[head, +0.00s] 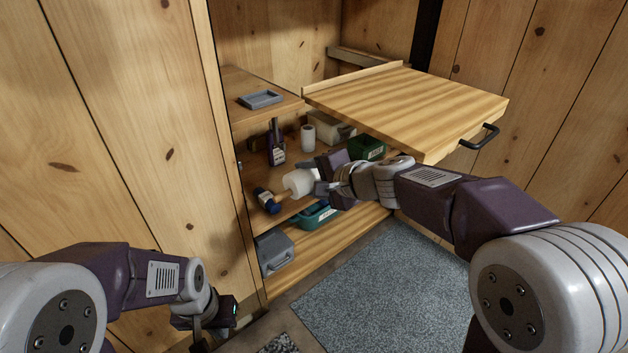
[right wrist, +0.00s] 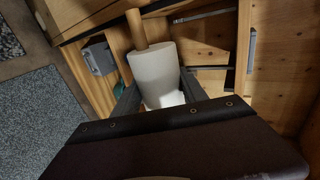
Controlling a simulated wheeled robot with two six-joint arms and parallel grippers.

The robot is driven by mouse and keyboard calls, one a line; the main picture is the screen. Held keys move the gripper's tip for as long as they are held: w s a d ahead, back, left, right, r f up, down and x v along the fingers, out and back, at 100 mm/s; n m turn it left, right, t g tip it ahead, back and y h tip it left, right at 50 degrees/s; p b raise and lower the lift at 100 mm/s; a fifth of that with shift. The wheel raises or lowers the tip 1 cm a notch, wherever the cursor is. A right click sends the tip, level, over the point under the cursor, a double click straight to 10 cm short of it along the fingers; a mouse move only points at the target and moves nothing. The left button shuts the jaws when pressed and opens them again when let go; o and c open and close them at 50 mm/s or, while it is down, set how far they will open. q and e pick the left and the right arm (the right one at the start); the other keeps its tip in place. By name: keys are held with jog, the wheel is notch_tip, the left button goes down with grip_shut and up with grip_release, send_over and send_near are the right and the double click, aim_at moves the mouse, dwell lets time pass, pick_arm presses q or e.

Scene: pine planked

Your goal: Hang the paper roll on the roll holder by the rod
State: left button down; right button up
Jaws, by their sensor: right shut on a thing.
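The white paper roll (head: 299,182) is in my right gripper (head: 318,181), in front of the cabinet shelves. In the right wrist view the roll (right wrist: 160,73) sits between the fingers of the gripper (right wrist: 160,92). A pale wooden rod (right wrist: 137,28) sticks out of its far end; it also shows in the head view (head: 284,195), pointing left. My left gripper (head: 208,325) hangs low at the lower left, away from the roll; its fingers are too dark to read. I cannot clearly pick out the roll holder.
A dark bottle (head: 277,143) and a white cylinder (head: 308,138) stand on the shelf. A blue-capped item (head: 267,200) is close to the rod's end. A grey bin (head: 273,253) and teal bin (head: 317,216) are below. A striped wooden board (head: 410,105) juts out above my right arm.

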jog(key=shift+w+a+p, duration=0.45)
jog(key=shift+w+a, duration=0.3)
jog(key=shift+w, duration=0.3)
jog(key=shift+w+a+p, duration=0.4)
jog(key=shift+w+a, duration=0.35)
jog(key=shift+w, duration=0.3)
jog(key=shift+s, duration=0.1)
